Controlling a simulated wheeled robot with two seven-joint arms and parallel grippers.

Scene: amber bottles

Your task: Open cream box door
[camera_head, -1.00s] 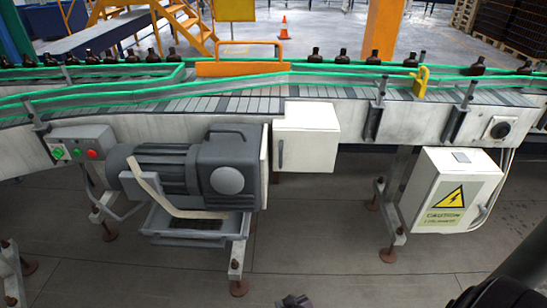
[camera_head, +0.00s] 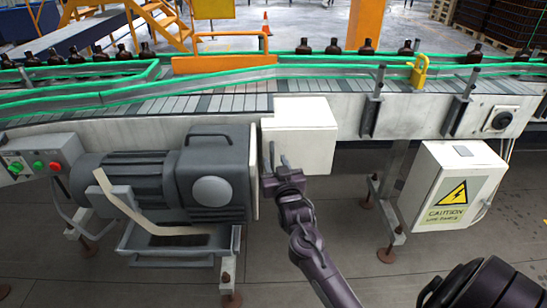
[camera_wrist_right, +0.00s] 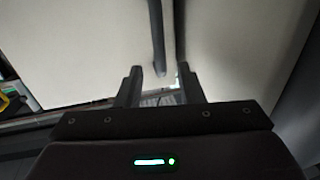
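The cream box (camera_head: 318,142) hangs under the conveyor edge in the middle of the head view. A slim dark upright handle (camera_head: 272,154) is near the left side of its front. My right gripper (camera_head: 277,162) is open in front of the handle. In the right wrist view, the pale box front (camera_wrist_right: 90,45) fills much of the picture. The handle (camera_wrist_right: 157,35) reaches down toward the gap between the fingertips of my right gripper (camera_wrist_right: 160,70). Contact with the fingers cannot be told. My left gripper is not in view.
A grey motor (camera_head: 165,180) stands close to the left of the cream box. A caution-labelled electrical box (camera_head: 453,185) is to the right. The conveyor (camera_head: 410,115) with amber bottles runs above. Bare floor (camera_head: 385,275) lies below.

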